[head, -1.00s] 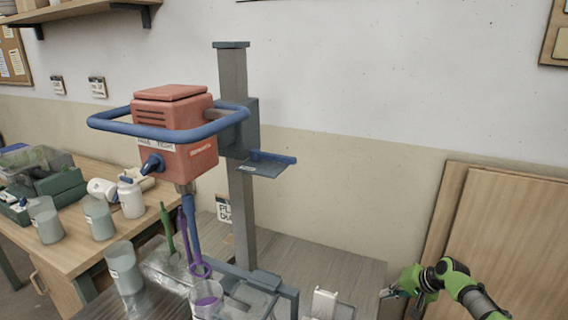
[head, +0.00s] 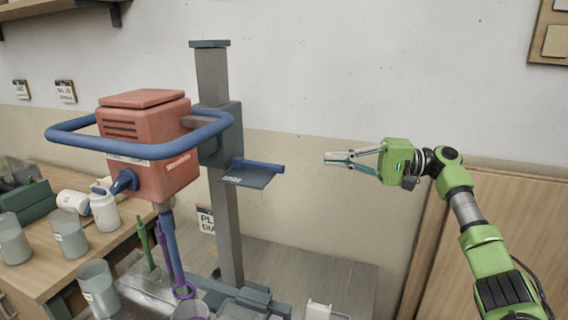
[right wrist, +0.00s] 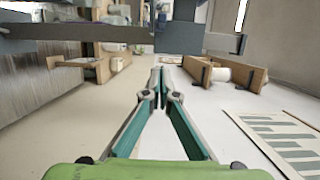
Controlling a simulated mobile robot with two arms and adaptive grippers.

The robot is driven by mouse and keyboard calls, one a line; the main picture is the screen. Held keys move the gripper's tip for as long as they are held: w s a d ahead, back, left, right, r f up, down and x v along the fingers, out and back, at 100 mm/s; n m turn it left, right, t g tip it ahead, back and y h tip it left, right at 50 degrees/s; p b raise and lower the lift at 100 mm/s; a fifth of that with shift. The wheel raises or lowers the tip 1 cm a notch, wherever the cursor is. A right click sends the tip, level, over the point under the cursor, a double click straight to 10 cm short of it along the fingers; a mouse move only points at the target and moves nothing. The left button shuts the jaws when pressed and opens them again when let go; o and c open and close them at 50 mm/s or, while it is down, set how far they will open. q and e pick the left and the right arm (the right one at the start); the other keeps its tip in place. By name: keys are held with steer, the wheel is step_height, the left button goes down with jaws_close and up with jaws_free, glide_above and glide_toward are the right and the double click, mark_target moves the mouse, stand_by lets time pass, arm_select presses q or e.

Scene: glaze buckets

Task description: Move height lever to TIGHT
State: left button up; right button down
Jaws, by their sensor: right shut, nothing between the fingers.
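The height lever (head: 262,166) is a blue bar on a dark plate (head: 248,180) that juts right from the carriage on the grey column (head: 230,230). The carriage bears the red mixer head (head: 150,150) with its blue loop handle (head: 70,143). My right gripper (head: 328,159) is shut and empty, level with the lever and to its right, pointing left with a clear gap between them. My left gripper is out of view.
Glaze cups (head: 70,238) and a white bottle (head: 104,212) stand on the wooden bench at left. A purple tool (head: 165,255) and a green tool (head: 143,240) stand below the mixer. Wooden boards (head: 500,210) lean on the wall at right. The space between gripper and lever is clear.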

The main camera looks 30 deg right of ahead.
steer(key=p, duration=0.5)
glide_toward(258, 166)
steer(key=w+a, duration=0.1)
steer(key=w, duration=0.1)
steer(key=w+a, duration=0.1)
steer(key=w, duration=0.1)
steer(key=shift+a+f, duration=0.1)
stand_by(0.3)
